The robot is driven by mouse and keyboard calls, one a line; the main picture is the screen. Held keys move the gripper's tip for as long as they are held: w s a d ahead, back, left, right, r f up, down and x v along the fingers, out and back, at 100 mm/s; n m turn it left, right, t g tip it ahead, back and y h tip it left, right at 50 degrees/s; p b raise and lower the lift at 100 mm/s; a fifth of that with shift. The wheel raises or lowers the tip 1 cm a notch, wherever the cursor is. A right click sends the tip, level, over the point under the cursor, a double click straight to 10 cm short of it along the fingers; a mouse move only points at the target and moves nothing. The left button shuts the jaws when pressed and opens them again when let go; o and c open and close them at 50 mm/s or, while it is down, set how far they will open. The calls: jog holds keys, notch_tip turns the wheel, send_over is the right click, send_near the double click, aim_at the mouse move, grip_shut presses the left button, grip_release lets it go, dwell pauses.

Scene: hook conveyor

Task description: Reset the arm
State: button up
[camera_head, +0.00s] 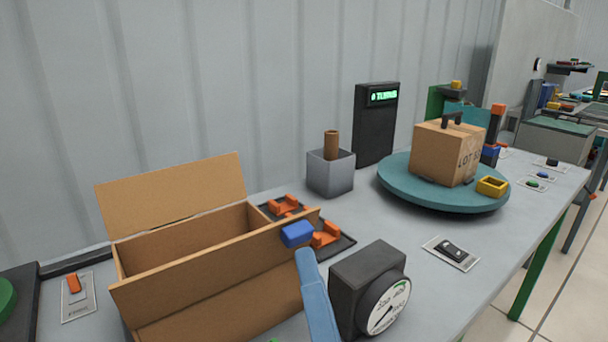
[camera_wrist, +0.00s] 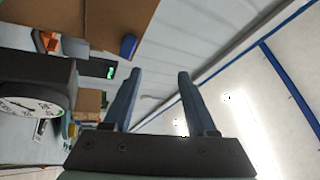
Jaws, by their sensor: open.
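My gripper (camera_wrist: 158,75) shows in the wrist view with its two blue-grey fingers spread apart and nothing between them. In the head view one blue-grey finger (camera_head: 316,298) rises from the bottom edge, just right of the open cardboard box (camera_head: 205,290); the rest of my gripper is out of frame. The finger's tip is close below a blue block (camera_head: 297,233) at the box's right end. In the picture I cannot tell whether they touch. The wrist view is tilted and looks past the fingers to the wall and ceiling.
A dark dial gauge (camera_head: 368,290) stands close right of the finger. Behind are an orange-fitted tray (camera_head: 345,243), a grey cup (camera_head: 331,175) with a brown rod, and a black display (camera_head: 376,125). A teal turntable (camera_head: 440,198) bears a carton (camera_head: 446,153) and a yellow square ring (camera_head: 492,187).

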notch_tip(320, 180, up, 44)
jog(key=s+a+n+t+h+p, duration=0.1)
jog(key=n+t+h+p, duration=0.3)
jog(key=n+p, duration=0.8)
jog(key=s+t+p, duration=0.1)
jog(key=p, duration=0.6)
jog(key=shift+a+t+h+p, duration=0.2)
jog(key=shift+t+h+p, duration=0.1)
jog(key=shift+t+p, duration=0.1)
